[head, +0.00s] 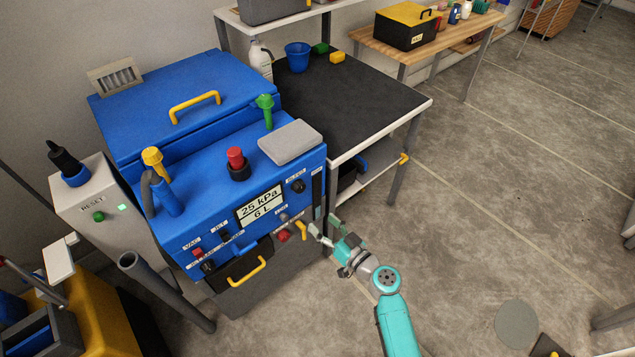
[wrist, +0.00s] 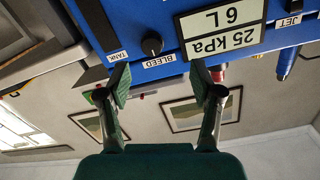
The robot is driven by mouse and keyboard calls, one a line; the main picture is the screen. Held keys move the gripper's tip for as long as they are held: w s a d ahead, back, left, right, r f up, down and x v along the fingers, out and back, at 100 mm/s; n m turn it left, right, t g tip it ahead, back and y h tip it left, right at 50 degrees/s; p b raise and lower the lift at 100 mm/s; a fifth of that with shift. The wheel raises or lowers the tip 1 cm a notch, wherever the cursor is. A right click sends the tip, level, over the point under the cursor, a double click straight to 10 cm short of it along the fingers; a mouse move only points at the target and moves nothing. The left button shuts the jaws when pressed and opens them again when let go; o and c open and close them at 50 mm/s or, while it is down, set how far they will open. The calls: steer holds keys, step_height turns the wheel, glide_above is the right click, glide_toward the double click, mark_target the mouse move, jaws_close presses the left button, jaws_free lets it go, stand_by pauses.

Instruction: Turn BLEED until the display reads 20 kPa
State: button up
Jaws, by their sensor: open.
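The black BLEED knob (head: 298,186) sits at the right of the blue machine's sloped front panel, by its white label. The display (head: 262,205) to its left reads 25 kPa over 6 L. In the wrist view, which is upside down, the BLEED knob (wrist: 152,45) lies just beyond the fingertips, between them across the picture, and the display (wrist: 222,28) is to its right. My gripper (head: 325,225) is open and empty, near the panel's lower right corner. It also shows in the wrist view (wrist: 160,78). It appears apart from the knob.
A red mushroom button (head: 236,158) and a grey pad (head: 290,142) are on the machine's top. A red knob (head: 284,235) and a yellow drawer handle (head: 248,272) are below the display. A black-topped table (head: 375,95) stands behind.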

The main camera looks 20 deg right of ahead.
mark_target(302, 190)
steer(key=shift+t, duration=0.3)
steer(key=x, duration=0.4)
steer(key=d+r+x, duration=0.1)
steer(key=x, duration=0.3)
steer(key=d+x, duration=0.1)
steer(key=x, duration=0.3)
steer(key=shift+w+r, duration=0.25)
steer(key=shift+w, duration=0.3)
steer(key=c, duration=1.1)
